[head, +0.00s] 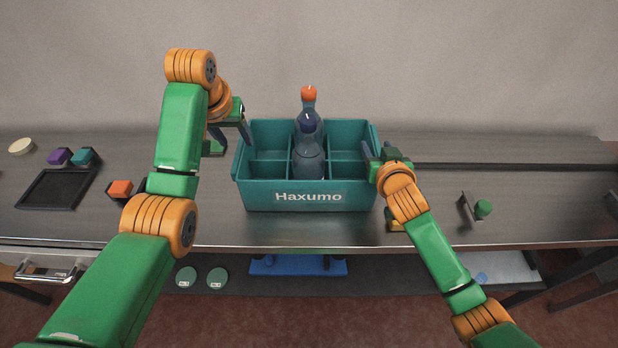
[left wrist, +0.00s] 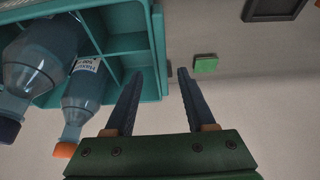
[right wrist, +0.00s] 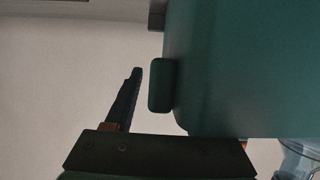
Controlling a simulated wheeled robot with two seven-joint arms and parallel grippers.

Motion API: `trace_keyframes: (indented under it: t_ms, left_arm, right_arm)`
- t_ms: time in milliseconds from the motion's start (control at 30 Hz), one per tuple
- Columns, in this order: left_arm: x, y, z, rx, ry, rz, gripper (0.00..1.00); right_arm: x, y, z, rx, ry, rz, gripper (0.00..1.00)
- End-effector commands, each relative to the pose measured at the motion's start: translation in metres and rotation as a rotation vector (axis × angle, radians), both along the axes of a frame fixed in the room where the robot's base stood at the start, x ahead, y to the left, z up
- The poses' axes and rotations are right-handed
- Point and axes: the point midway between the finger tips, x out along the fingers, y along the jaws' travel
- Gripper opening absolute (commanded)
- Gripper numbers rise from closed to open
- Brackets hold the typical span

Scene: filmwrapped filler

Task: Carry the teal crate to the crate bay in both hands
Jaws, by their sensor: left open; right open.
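The teal crate (head: 258,198), marked Haxumo, stands upright on the table, divided into compartments. Two bottles stand in its middle column, one with an orange cap (head: 309,90) and one with a dark blue cap (head: 307,127). My left gripper (head: 231,139) is open at the crate's left wall; in the left wrist view its fingers (left wrist: 159,82) appear on either side of the wall's line (left wrist: 157,40). My right gripper (head: 378,153) is open at the right wall; in the right wrist view one finger shows outside the crate wall (right wrist: 235,70), the other is hidden. I cannot identify the crate bay.
A black tray (head: 38,203), purple block (head: 58,156), teal block (head: 84,155) and orange block (head: 120,188) lie at left. A dark rail (head: 510,166) and a green knob (head: 483,208) are at right. A blue object (head: 298,266) lies below the tabletop.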

Motion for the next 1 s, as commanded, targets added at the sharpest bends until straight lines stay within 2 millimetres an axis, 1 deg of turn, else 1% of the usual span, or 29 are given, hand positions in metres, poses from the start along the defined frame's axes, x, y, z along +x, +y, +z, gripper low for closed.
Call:
trace_keyframes:
  t_ms: [33,100,167,233,367,500,600,700,800,1000]
  left_arm:
    - [-0.002,0.0,0.008,0.0,-0.004,0.0,0.55]
    - [-0.006,0.0,0.015,0.0,-0.003,0.001,0.55]
    - [-0.008,0.0,0.018,0.0,-0.001,0.001,0.55]
    - [-0.008,0.0,0.019,0.0,-0.001,0.001,0.55]
    - [-0.008,0.0,0.019,0.0,0.0,0.001,0.55]
    - [-0.008,0.0,0.019,0.0,0.0,0.0,0.55]
    - [-0.008,0.0,0.019,0.0,0.0,0.0,0.55]
    - [-0.008,0.0,0.019,0.0,0.0,0.0,0.55]
    - [-0.008,0.0,0.019,0.0,0.0,0.0,0.55]
    - [-0.008,0.0,0.019,0.0,0.0,0.0,0.55]
  right_arm:
    - [0.0,0.0,0.0,0.0,0.0,0.0,0.55]
    - [0.0,0.0,0.0,0.0,0.0,0.0,0.55]
    - [-0.003,0.0,0.001,0.0,0.0,0.0,0.55]
    - [-0.011,0.0,0.004,0.001,-0.001,0.001,0.55]
    - [-0.041,0.0,0.014,0.002,-0.001,0.002,0.55]
    - [-0.075,0.0,0.027,0.002,0.0,0.002,0.55]
    - [-0.095,0.0,0.034,0.001,0.0,0.001,0.55]
    - [-0.108,0.0,0.039,0.0,0.0,0.001,0.55]
    - [-0.113,-0.001,0.041,0.0,0.0,0.0,0.55]
    - [-0.113,-0.001,0.041,0.0,0.0,0.0,0.55]
